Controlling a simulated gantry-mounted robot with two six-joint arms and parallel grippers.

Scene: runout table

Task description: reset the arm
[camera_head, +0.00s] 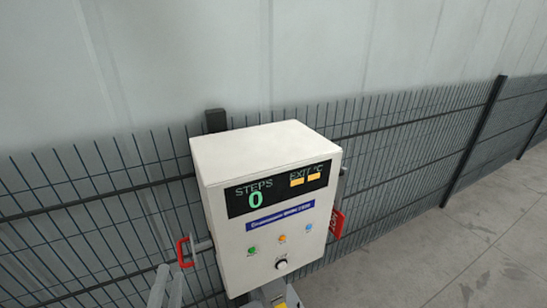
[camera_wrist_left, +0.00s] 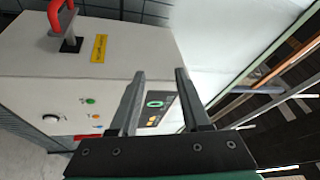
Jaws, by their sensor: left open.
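My left gripper (camera_head: 170,272) shows at the bottom left of the head view, in front of the fence and below a red-handled lever (camera_head: 182,252) on the control box's left side. In the left wrist view, the gripper (camera_wrist_left: 160,72) has its two fingers apart with nothing held between them. The same red handle (camera_wrist_left: 58,14) stands on the box at the upper left, clear of the fingers. The white control box (camera_head: 262,150) has a display reading STEPS 0. It also shows in the left wrist view (camera_wrist_left: 85,85). My right gripper is not in view.
A mesh fence (camera_head: 400,135) stands behind the box, with a pale wall beyond. Concrete floor (camera_head: 440,250) is clear at right.

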